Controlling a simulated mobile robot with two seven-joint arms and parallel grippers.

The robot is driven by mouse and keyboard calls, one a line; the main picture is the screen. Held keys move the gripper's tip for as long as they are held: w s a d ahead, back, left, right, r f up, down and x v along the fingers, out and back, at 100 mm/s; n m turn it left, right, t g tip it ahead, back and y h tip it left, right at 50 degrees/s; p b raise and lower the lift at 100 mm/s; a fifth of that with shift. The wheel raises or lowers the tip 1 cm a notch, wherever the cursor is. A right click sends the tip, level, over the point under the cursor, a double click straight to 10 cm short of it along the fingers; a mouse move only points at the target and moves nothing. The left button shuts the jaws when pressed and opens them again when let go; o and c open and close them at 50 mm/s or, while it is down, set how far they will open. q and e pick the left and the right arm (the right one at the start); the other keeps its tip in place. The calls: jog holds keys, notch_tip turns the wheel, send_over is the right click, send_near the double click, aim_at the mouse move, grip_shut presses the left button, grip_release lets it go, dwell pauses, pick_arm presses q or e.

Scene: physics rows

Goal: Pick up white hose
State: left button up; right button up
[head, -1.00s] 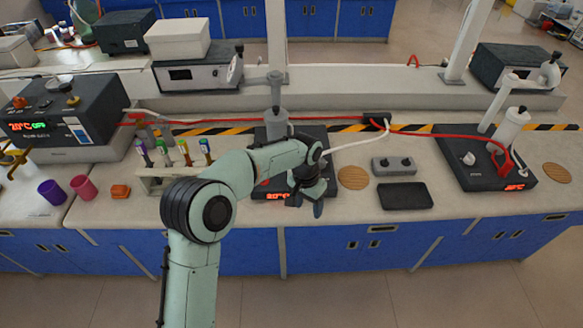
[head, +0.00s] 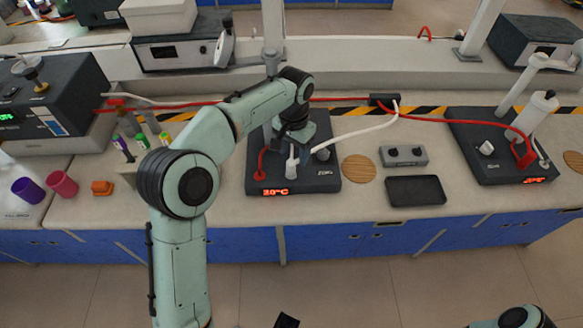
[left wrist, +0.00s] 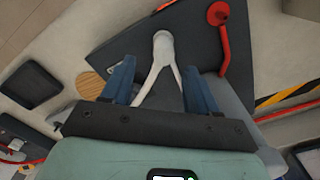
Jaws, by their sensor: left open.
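The white hose (head: 352,133) runs from a dark box (head: 384,100) on the back ledge, down and left to the black hotplate (head: 318,178). In the left wrist view, a white upright fitting (left wrist: 163,48) on the plate has two white strands (left wrist: 148,88) spreading between my fingers. My left gripper (head: 297,155) points down over the hotplate. In the left wrist view, its blue fingers (left wrist: 158,72) are open, one on each side of the white strands; contact cannot be told. My right gripper cannot be made out.
A red hose (left wrist: 222,48) rises from the plate beside the white fitting. Purple (head: 27,190) and pink (head: 62,184) cups stand left. A second hotplate (head: 480,160) stands far right.

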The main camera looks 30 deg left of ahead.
aim_at(291, 161)
pick_arm(q)
jog(key=shift+s+a+f+b, duration=0.15)
jog(key=shift+f+b, duration=0.1)
jog(key=shift+f, duration=1.35)
jog(key=shift+a+f+b, duration=0.1)
jog(key=shift+f+b, duration=0.1)
jog(key=shift+f, duration=1.35)
grip_shut()
